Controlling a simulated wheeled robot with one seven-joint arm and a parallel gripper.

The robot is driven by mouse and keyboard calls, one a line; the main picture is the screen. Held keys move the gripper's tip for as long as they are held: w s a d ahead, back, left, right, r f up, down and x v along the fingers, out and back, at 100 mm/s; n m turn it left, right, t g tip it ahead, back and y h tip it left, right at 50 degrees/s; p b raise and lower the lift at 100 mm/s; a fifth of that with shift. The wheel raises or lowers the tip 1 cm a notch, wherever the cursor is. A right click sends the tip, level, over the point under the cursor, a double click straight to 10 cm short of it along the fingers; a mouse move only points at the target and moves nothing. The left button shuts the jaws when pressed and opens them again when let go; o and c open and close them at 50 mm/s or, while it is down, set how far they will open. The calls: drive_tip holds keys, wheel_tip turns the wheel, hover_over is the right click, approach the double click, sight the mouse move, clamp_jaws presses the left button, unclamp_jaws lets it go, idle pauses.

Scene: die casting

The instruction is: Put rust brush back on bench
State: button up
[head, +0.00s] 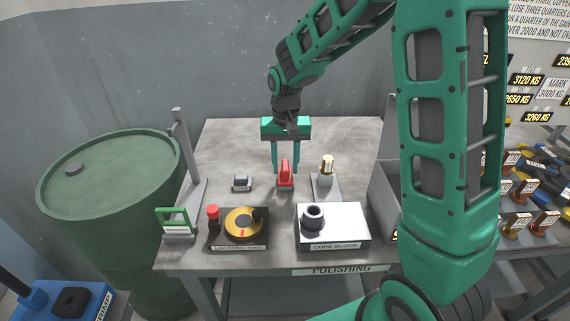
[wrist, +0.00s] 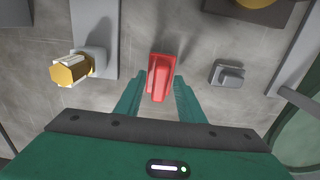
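A red block-like piece with a raised grip and a grey base, which looks like the rust brush (head: 285,174), stands upright on the grey bench (head: 235,140). It also shows in the wrist view (wrist: 160,75). My gripper (head: 285,170) points down over it from behind. Its two green fingers are apart, one on each side of the red piece, as the wrist view also shows (wrist: 159,90). I see no clear contact between the fingers and the piece.
A small grey block (head: 241,183) is left of the red piece, a yellow-topped part on a stand (head: 327,170) right of it. In front are the locating ring plate (head: 226,240) and core block (head: 347,225). A green drum (head: 105,190) stands left. The bench's back is clear.

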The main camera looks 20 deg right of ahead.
sight(285, 164)
drive_tip(key=shift+r, duration=0.1)
wheel_tip(285, 164, up, 12)
idle(0.5)
drive_tip(key=s+d+r+m, duration=0.1)
drive_tip(key=s+d+m, duration=0.1)
drive_tip(key=s+d, duration=1.2)
drive_tip(key=s+d+f, duration=0.1)
drive_tip(key=s, duration=0.7)
drive_tip(key=s+d+f, duration=0.2)
drive_tip(key=s, duration=0.7)
drive_tip(key=shift+s+d+f+m, duration=0.15)
drive_tip(key=shift+s+d+m, duration=0.15)
drive_tip(key=shift+m, duration=0.1)
drive_tip(key=shift+w, duration=0.1)
drive_tip(key=shift+w+f, duration=0.35)
drive_tip(key=shift+w, duration=0.45)
drive_tip(key=shift+s+r, duration=0.1)
drive_tip(key=shift+s, duration=0.05)
